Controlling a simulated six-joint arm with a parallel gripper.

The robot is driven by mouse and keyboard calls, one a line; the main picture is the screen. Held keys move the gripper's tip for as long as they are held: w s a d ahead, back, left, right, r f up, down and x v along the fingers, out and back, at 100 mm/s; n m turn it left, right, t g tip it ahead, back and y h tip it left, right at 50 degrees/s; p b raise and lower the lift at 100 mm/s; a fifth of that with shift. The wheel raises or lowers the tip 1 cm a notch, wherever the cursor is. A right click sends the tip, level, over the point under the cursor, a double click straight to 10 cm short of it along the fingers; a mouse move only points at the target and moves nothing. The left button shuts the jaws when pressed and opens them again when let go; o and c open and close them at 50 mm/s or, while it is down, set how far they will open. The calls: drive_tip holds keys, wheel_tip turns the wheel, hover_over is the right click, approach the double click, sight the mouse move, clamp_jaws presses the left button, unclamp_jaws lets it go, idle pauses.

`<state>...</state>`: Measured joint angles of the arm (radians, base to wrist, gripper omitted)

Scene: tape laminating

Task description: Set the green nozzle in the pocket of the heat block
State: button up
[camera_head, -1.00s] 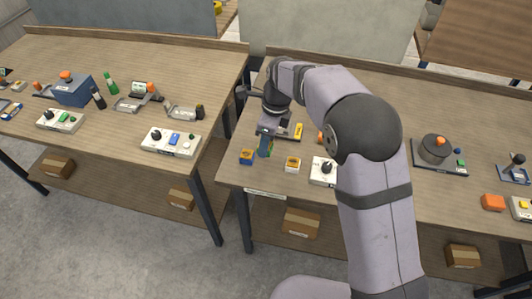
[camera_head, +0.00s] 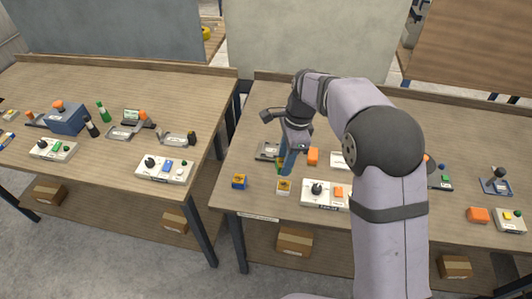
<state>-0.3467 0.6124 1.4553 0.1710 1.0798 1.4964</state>
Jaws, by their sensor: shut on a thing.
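My gripper (camera_head: 286,172) points down over the front left part of the right-hand table. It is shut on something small. A green and yellow bit (camera_head: 279,164) shows at the left side of the fingers. It may be the green nozzle, but it is too small and too covered to be sure. A small yellow and white block (camera_head: 284,187) sits just below the fingertips in the picture, and a blue block with a yellow top (camera_head: 239,181) sits to its left. I cannot tell which thing is the heat block, and no pocket can be made out.
A grey device (camera_head: 266,152) is left of and behind the fingers. My arm covers much of the right-hand table (camera_head: 240,207). A gap separates it from the left-hand table (camera_head: 100,75).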

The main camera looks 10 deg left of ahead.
drive_tip(key=s+d+r+n+g+h+p, duration=0.15)
drive_tip(key=d+r+n+p, duration=0.25)
drive_tip(key=d+n+p, duration=0.9)
drive_tip(key=w+a+f+n+t+h+b, duration=0.1)
drive_tip(key=w+a+n+b, duration=0.15)
drive_tip(key=w+n, duration=0.55)
drive_tip(key=w+a+f+n+t+h+b, duration=0.1)
drive_tip(key=w+a+n, duration=0.2)
drive_tip(key=n, duration=0.9)
drive_tip(key=w+a+f+n+t+y, duration=0.1)
drive_tip(key=w+a+f+n, duration=0.1)
drive_tip(key=a+n, duration=0.5)
drive_tip(key=w+a+f+n+t+y+b, duration=0.1)
drive_tip(key=w+a+f+n, duration=0.1)
drive_tip(key=a+n, duration=0.4)
drive_tip(key=shift+w+a+n, duration=0.3)
drive_tip(key=shift+a+n, duration=0.1)
drive_tip(key=shift+n, duration=1.7)
drive_tip(key=shift+f+b, duration=0.2)
drive_tip(key=shift+b, duration=0.1)
